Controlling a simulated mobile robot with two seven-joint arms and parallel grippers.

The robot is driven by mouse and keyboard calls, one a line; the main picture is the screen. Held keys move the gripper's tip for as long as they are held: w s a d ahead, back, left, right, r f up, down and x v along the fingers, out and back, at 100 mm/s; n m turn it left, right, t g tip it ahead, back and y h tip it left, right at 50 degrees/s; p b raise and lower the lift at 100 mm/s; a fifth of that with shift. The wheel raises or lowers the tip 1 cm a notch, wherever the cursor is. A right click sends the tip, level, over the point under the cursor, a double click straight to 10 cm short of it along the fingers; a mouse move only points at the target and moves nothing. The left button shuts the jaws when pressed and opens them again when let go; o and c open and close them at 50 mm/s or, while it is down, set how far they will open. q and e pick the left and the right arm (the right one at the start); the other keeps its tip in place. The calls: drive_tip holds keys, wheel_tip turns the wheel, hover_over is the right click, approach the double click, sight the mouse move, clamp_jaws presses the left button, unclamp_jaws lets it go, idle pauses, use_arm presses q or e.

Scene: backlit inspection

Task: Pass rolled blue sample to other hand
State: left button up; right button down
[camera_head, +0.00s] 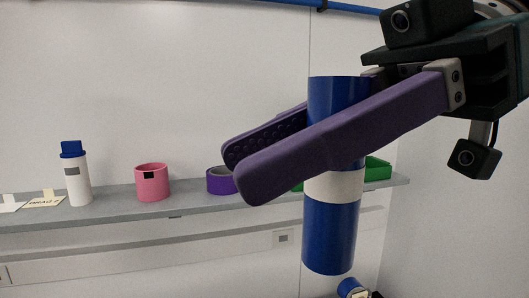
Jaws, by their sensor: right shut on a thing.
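The rolled blue sample (329,236) is a blue cylinder with a white band around its lower middle. It stands upright in the air in the head view, in front of the shelf. My right gripper (246,171) comes in from the upper right. Its two purple fingers are shut around the upper part of the roll, and the fingertips reach past it to the left. The near finger hides part of the roll. My left gripper is not in view.
A grey shelf (225,206) runs along the white wall behind. On it stand a white bottle with a blue cap (75,180), a pink cup (152,184), a purple ring (219,181) and a green tray (378,170). A small blue object (349,287) shows at the bottom edge.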

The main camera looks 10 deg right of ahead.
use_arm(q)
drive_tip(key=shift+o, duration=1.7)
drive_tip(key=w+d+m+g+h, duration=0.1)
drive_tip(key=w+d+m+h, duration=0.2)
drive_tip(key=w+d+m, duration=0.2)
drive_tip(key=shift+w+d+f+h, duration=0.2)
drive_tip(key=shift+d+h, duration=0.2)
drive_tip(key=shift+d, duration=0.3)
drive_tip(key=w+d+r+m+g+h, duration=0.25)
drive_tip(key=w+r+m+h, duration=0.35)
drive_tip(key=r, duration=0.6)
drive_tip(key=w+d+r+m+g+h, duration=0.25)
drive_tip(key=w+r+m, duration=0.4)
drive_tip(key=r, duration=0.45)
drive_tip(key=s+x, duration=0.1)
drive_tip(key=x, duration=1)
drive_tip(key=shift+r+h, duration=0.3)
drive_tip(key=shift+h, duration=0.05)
use_arm(e)
drive_tip(key=w+a+f+n+g, duration=0.1)
drive_tip(key=w+a+f+n+g+h, duration=0.1)
drive_tip(key=n+g, duration=0.1)
drive_tip(key=w+a+f+n+g, duration=0.1)
drive_tip(key=g, duration=0.1)
drive_tip(key=shift+a+f+n, duration=0.25)
drive_tip(key=shift+a+n, duration=0.05)
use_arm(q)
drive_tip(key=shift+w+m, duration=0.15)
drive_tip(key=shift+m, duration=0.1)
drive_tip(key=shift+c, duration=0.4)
